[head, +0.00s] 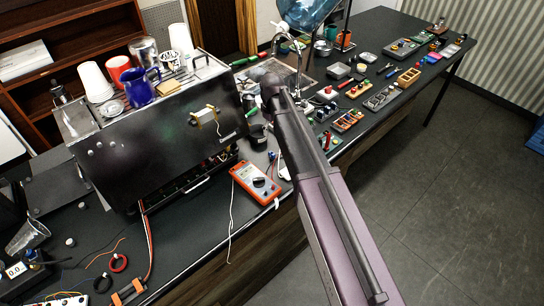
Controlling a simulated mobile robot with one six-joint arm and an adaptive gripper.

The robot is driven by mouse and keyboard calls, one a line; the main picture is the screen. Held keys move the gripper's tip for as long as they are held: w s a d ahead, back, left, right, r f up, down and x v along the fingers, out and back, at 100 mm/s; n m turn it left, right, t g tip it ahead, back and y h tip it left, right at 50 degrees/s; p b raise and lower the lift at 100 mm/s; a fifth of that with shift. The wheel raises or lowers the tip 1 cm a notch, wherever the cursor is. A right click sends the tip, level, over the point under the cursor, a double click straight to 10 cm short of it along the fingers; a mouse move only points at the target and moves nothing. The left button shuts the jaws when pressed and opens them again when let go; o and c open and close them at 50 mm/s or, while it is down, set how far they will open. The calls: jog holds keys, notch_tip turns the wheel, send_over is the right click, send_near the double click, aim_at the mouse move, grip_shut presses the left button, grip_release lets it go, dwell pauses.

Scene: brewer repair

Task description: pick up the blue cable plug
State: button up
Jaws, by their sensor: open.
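I cannot make out the blue cable plug for certain. A small dark bluish piece (271,156) lies just behind the orange multimeter (256,183), too small to identify. My arm reaches from the lower right to the middle of the head view and ends in a dark rounded joint above the bench. The fingers of my gripper do not show; they are hidden behind the arm or out of the picture. The arm covers part of the bench behind it.
A metal brewer (150,135) stands on the dark bench at left, with cups and a blue mug (140,88) on top. A sink (275,72) with a tap lies behind my arm. Several small parts and trays crowd the right bench. Red and black wires lie at front left.

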aim_at(272, 153)
jog(key=shift+f, duration=0.15)
notch_tip(272, 153, down, 8)
jog(key=b, duration=0.8)
jog(key=shift+f+b, duration=0.2)
jog(key=shift+b, duration=0.15)
jog(key=shift+f+b, duration=2.6)
grip_shut()
